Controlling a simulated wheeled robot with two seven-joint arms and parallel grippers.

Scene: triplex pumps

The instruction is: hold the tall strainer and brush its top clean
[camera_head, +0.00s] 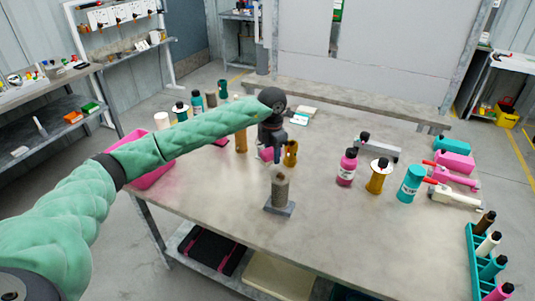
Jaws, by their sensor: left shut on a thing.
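A tall brownish-grey cylinder (280,189), which looks like the strainer, stands upright on a small grey base (279,208) near the middle of the table. Its top looks darker. My left gripper (268,154) points down behind and slightly left of it, apart from it. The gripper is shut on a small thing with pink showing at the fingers. My own wrist hides most of that thing, and I cannot tell whether it is a brush. My right gripper is out of view.
A gold cylinder (290,153) stands right beside the left gripper. A teal rack (472,262) is at the right edge. The table (345,235) is clear in front.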

